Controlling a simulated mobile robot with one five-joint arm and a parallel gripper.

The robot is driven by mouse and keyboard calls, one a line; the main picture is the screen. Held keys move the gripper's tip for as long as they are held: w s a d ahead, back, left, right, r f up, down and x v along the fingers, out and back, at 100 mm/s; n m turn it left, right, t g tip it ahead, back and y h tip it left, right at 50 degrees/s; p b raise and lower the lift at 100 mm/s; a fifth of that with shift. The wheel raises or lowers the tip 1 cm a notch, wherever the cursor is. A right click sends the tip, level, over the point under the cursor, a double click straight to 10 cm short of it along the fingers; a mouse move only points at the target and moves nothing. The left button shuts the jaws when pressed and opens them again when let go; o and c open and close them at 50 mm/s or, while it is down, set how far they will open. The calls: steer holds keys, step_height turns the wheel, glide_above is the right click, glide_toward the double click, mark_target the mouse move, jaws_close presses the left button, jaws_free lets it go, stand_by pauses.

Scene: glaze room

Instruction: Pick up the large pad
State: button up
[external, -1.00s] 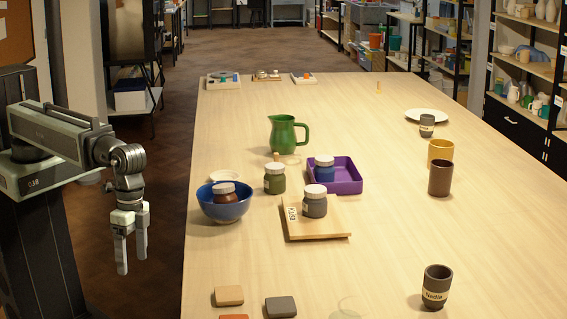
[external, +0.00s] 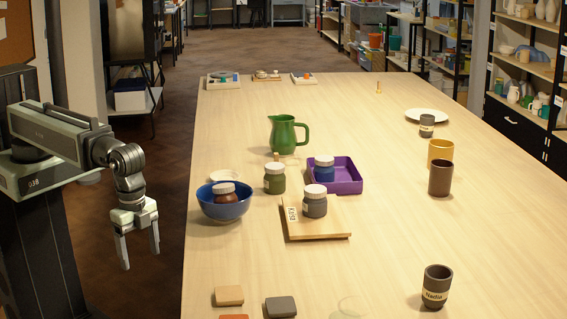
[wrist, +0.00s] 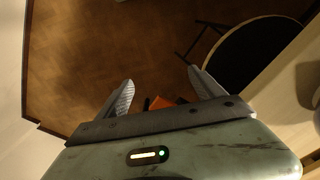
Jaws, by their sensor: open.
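The tan and grey pads look close in size; I cannot tell which pad is the large one. My gripper (external: 140,260) hangs left of the table edge, fingers down, apart from the pads. It is open and empty. In the wrist view its fingers (wrist: 160,75) are spread, with the brown floor beyond them.
On the table (external: 400,230) are a blue bowl (external: 224,210) holding a jar, a wooden board (external: 318,233) with a grey jar, a purple tray (external: 349,184), a green pitcher (external: 284,135) and a dark cup (external: 436,287). The near middle is mostly clear.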

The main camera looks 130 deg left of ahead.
steer(key=c, duration=0.9)
steer(key=shift+o, duration=0.2)
